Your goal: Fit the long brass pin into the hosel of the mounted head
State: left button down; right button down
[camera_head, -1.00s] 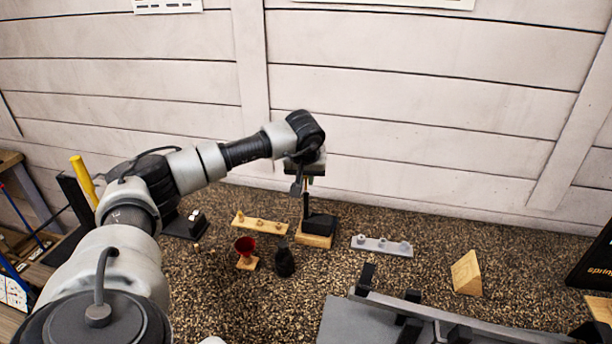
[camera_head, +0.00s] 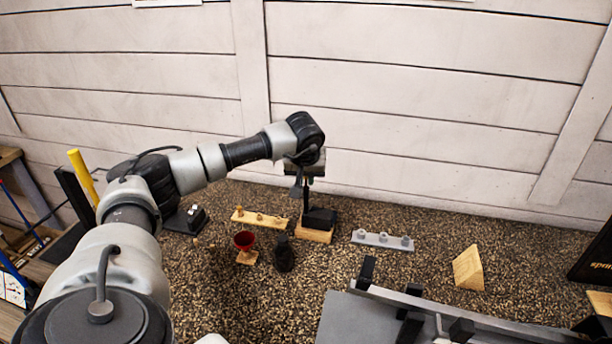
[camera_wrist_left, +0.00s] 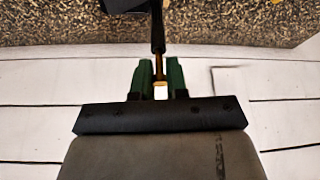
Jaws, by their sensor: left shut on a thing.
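The black mounted head (camera_head: 320,217) sits on a wooden block (camera_head: 313,236), with its thin hosel (camera_head: 306,203) standing up. My left gripper (camera_head: 299,187) is at the top of the hosel. In the left wrist view its green-padded fingers (camera_wrist_left: 160,76) are shut on the brass pin (camera_wrist_left: 159,66). The pin lines up with the dark hosel (camera_wrist_left: 158,35), and its far end meets the hosel's end. I cannot tell how deep the pin sits in it, if at all. My right gripper is not in view.
A wooden rack with brass pieces (camera_head: 240,214) is left of the head, and a grey rack (camera_head: 370,238) is right. A red cup (camera_head: 245,240) and a dark bottle-like object (camera_head: 284,255) stand in front. A wooden wedge (camera_head: 468,268) lies farther right. A plank wall is close behind.

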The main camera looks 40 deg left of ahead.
pick_arm(q)
jog(key=shift+f, duration=0.4)
jog(key=c, duration=1.1)
grip_release()
jog(key=shift+o, duration=0.2)
jog(key=b+v, duration=0.2)
jog(key=v, duration=0.9)
jog(key=shift+b, duration=0.4)
